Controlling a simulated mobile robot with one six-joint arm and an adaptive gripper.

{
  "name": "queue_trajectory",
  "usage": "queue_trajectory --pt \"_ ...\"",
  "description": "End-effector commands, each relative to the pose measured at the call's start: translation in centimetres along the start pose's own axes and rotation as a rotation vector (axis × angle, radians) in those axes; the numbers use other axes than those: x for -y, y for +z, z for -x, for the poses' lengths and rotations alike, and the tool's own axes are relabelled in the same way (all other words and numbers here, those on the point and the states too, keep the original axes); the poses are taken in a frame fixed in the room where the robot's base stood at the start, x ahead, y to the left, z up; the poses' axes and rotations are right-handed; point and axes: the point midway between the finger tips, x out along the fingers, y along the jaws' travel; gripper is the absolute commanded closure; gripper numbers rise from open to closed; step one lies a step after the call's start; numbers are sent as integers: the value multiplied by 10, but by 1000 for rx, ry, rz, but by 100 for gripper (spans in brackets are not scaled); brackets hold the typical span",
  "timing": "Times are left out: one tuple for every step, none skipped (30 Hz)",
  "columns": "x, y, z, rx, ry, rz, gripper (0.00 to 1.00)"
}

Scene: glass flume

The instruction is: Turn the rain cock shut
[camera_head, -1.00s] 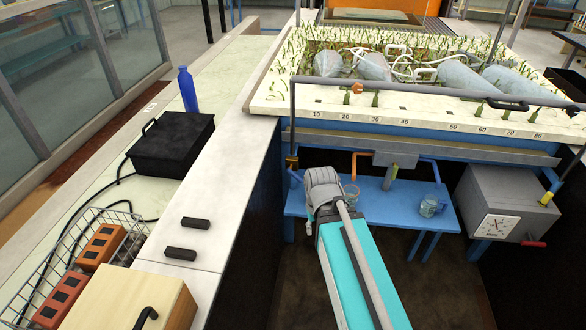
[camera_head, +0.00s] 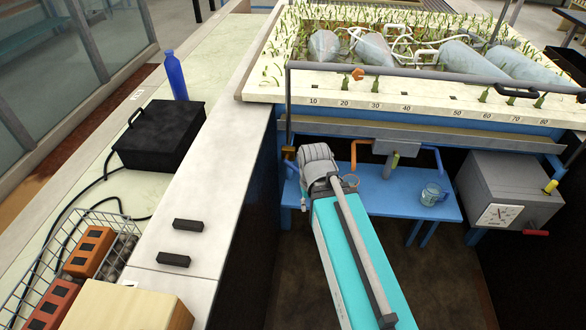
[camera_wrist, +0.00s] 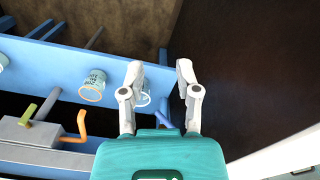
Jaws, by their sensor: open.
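A small brass fitting (camera_head: 289,153) with a blue lever (camera_head: 292,168) sits at the foot of the grey pipe at the bench's front left corner. No label shows, so I cannot tell for certain that this is the rain cock. In the wrist view a blue bar (camera_wrist: 164,108) shows just ahead of my gripper (camera_wrist: 160,72), partly hidden by it. My gripper is open, with nothing between its fingertips. In the head view my wrist hides the fingers, close to the right of the brass fitting.
A grey box (camera_head: 385,147) carries orange (camera_head: 354,153), green (camera_head: 392,163) and blue (camera_head: 436,158) levers. Glass cups stand on the blue shelf (camera_head: 383,188), including a mug (camera_head: 431,193). A grey gauge box (camera_head: 508,185) is at right. A pale wall (camera_head: 222,190) closes the left side.

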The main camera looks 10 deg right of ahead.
Motion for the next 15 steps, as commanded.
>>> queue_trajectory --pt "0 0 0 0 0 1 58" --pt "0 -1 0 -1 -1 3 58" --pt "0 -2 0 -2 -2 7 58" --pt "0 -3 0 -3 -3 12 58" --pt "0 -5 -1 -4 -5 18 58" --pt "0 -8 -1 -7 -9 29 58" --pt "0 -12 -1 -10 -13 42 58" --pt "-3 -15 -2 -13 -17 52 58" --pt "-4 -21 -2 -19 -23 74 58" --pt "-5 -26 -3 -23 -28 95 58" --pt "-5 -31 -3 -28 -34 117 58" --pt "-6 -39 -4 -37 -43 153 58" --pt "-6 -46 -5 -46 -51 182 58" --pt "-7 -54 -5 -55 -57 213 58" --pt "-8 -64 -6 -68 -68 257 58"
